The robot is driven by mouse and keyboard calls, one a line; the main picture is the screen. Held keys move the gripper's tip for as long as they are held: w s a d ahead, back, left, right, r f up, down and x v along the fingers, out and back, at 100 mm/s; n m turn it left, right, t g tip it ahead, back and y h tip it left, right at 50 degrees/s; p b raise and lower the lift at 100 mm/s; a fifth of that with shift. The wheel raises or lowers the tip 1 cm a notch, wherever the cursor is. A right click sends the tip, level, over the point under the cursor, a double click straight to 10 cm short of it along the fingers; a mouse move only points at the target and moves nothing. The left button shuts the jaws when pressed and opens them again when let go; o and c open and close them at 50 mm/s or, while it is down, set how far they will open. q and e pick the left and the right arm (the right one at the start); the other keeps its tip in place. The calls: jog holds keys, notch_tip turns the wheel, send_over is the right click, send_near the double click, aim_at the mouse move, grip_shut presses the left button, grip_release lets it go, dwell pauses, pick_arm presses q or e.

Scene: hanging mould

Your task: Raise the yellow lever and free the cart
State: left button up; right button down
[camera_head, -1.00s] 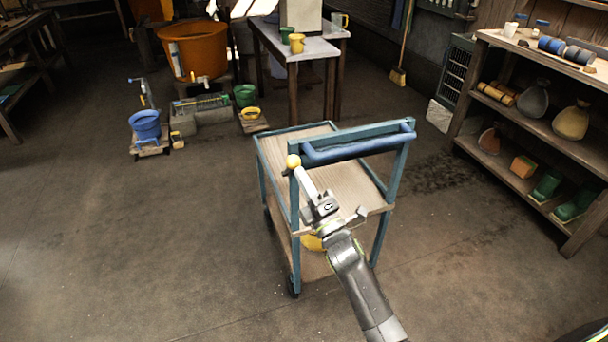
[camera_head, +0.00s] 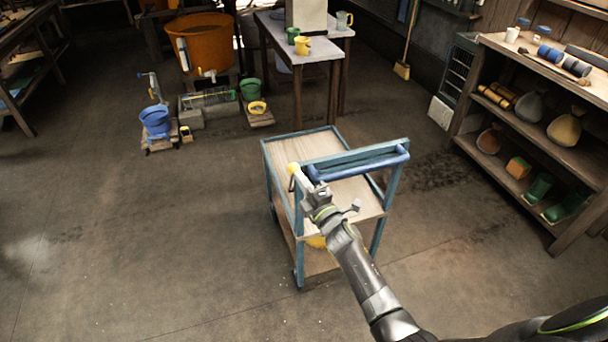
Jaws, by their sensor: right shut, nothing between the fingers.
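The cart (camera_head: 283,152) has a blue frame, wooden shelves and a blue push handle (camera_head: 358,162). The yellow lever knob (camera_head: 292,168) shows at the left end of the handle, with a short pale rod below it. My right gripper (camera_head: 312,189) is shut with nothing held, just below and right of the knob, in front of the near end of the cart. It overlaps the rod in the picture, and I cannot tell whether they touch. My left gripper is out of view.
A yellow item (camera_head: 316,241) shows partly on the cart's lower shelf. A loaded shelf unit (camera_head: 489,183) stands at the right. A table (camera_head: 272,30), an orange tub (camera_head: 205,45) and a blue bucket (camera_head: 155,121) are behind. The floor left of the cart is clear.

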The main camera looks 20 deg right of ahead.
aim_at(297, 164)
jog(key=shift+w+r+g+p, duration=0.4)
jog(key=shift+w+r+p, duration=0.25)
jog(key=shift+p, duration=0.65)
jog(key=shift+w+r+g+p, duration=0.15)
jog(key=shift+w+g+p, duration=0.15)
jog(key=shift+w+p, duration=0.35)
jog(key=shift+w+r+p, duration=0.3)
jog(key=shift+w+p, duration=0.15)
jog(key=shift+w, duration=0.15)
jog(key=shift+w+a+r, duration=0.1)
jog(key=shift+w+r, duration=0.15)
jog(key=shift+w, duration=0.75)
jog(key=shift+s, duration=0.1)
